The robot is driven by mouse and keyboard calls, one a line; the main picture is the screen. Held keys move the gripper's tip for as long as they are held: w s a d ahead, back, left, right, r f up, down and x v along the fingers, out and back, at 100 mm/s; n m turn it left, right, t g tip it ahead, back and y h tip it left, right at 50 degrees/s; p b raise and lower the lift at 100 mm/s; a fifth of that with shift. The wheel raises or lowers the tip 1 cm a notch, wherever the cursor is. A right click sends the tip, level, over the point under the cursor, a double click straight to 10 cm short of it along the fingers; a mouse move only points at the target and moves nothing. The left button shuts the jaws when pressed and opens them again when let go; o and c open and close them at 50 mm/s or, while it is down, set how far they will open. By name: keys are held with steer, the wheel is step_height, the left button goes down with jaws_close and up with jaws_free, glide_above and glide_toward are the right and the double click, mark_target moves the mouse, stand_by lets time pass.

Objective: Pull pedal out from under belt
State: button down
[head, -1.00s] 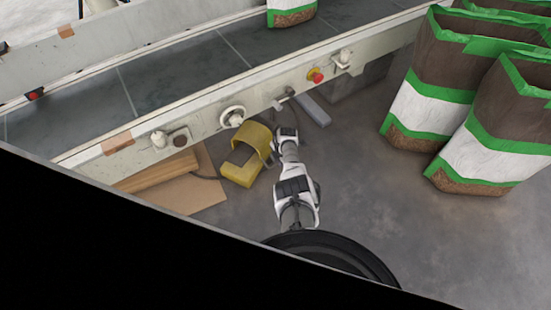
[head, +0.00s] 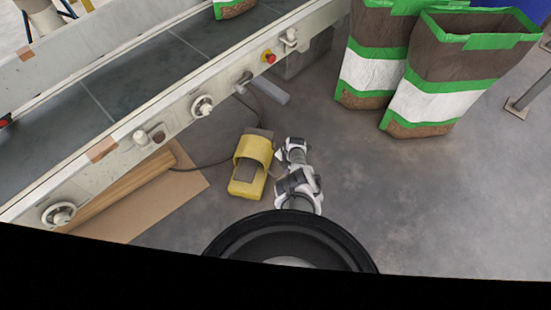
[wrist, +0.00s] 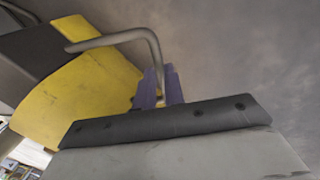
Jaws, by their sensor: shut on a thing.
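The pedal (head: 249,165) is a yellow hooded foot pedal with a dark tread, on the concrete floor in front of the conveyor belt (head: 160,71). In the head view it stands clear of the belt frame's edge, with a dark cable running from it back under the belt. In the wrist view the yellow housing (wrist: 80,95) fills the left side, with a bent grey bar handle (wrist: 115,38) sticking out. My gripper (wrist: 158,90) is shut on that handle. In the head view my arm is right of the pedal, and the fingertips are too small to make out.
A cardboard sheet (head: 165,210) with a wooden piece (head: 125,192) lies on the floor at left, partly under the belt. Bags with green bands (head: 455,75) stand at the upper right. A red button (head: 268,57) is on the belt frame.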

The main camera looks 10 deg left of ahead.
steer(key=shift+s+d+p, duration=0.55)
steer(key=shift+s+d, duration=0.2)
steer(key=shift+d, duration=0.2)
steer(key=shift+s+d+p, duration=0.5)
steer(key=shift+s+d, duration=0.2)
steer(key=shift+d, duration=0.2)
steer(key=c, duration=1.5)
jaws_free()
steer(key=shift+r, duration=0.15)
steer(key=r+p, duration=0.4)
steer(key=p, duration=0.1)
steer(key=s+d+r+p, duration=0.1)
steer(key=r+p, duration=0.3)
steer(key=r, duration=0.1)
steer(key=d+r+p, duration=0.1)
steer(key=r+p, duration=0.3)
steer(key=p, duration=0.1)
steer(key=shift+s+r+p, duration=0.2)
steer(key=shift+s+p, duration=0.05)
steer(key=shift+p, duration=0.05)
